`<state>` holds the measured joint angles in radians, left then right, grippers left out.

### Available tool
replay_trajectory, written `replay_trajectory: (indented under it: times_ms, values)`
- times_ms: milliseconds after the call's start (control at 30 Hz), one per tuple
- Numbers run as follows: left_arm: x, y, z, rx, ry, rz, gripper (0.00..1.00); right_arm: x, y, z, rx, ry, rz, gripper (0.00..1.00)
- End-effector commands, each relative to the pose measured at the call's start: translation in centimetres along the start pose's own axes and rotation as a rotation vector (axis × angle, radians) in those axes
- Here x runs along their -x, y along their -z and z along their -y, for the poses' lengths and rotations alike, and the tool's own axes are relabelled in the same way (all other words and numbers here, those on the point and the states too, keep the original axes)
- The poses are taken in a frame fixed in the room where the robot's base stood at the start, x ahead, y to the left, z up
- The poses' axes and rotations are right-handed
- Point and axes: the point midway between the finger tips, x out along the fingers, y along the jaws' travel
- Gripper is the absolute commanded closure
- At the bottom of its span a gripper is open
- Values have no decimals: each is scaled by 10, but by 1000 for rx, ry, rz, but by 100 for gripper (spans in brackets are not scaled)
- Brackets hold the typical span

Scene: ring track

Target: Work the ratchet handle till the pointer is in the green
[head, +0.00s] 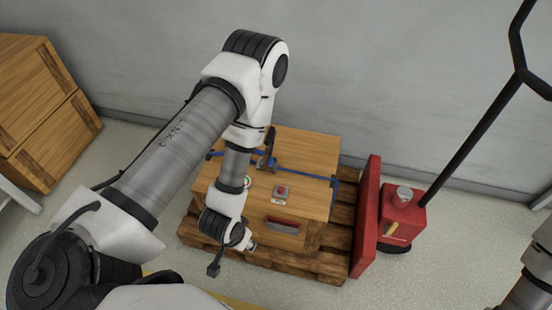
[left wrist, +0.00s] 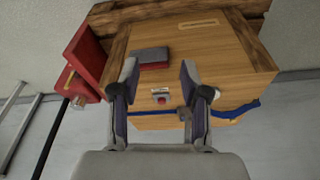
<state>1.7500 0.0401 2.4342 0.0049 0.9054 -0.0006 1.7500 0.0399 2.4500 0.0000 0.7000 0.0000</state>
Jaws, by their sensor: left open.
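The ratchet (head: 268,160) sits on a blue strap (head: 310,176) across the top of a wooden crate (head: 313,153); its dark handle (head: 270,138) stands up in the head view. A small round gauge with green on it (head: 247,182) is partly hidden by my left arm; its pointer is too small to read. My left gripper (head: 252,246) is low over the crate's front edge, apart from the ratchet. In the left wrist view its fingers (left wrist: 159,75) are open and empty, with the ratchet (left wrist: 186,114) partly behind one finger. My right gripper is out of view.
A red button (head: 282,190) and a grey-and-red block (head: 283,225) are on the crate. The crate stands on a wooden pallet (head: 327,264). A red pallet truck (head: 366,220) is at its right. Another wooden crate (head: 50,130) stands at far left, and a wall is behind.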

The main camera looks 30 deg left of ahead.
Motion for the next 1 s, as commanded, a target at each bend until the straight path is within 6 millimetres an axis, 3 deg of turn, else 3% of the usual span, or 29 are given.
replay_trajectory:
  times_ms: [67,167,300,400,500,600,833,1000]
  values:
    - [-7,43,2,10,5,-177,54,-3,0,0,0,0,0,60]
    - [-21,108,11,36,19,-452,54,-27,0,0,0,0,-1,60]
    - [-26,196,32,85,55,-871,54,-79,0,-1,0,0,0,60]
    - [-22,239,50,121,87,-1119,54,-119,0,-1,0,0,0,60]
    - [-27,264,69,159,119,-1286,54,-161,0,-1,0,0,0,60]
    - [-36,274,81,188,133,-1340,54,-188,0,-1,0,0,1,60]
    - [-32,284,86,199,135,-1358,54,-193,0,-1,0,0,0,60]
    - [-38,312,92,199,134,-1358,54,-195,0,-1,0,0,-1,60]
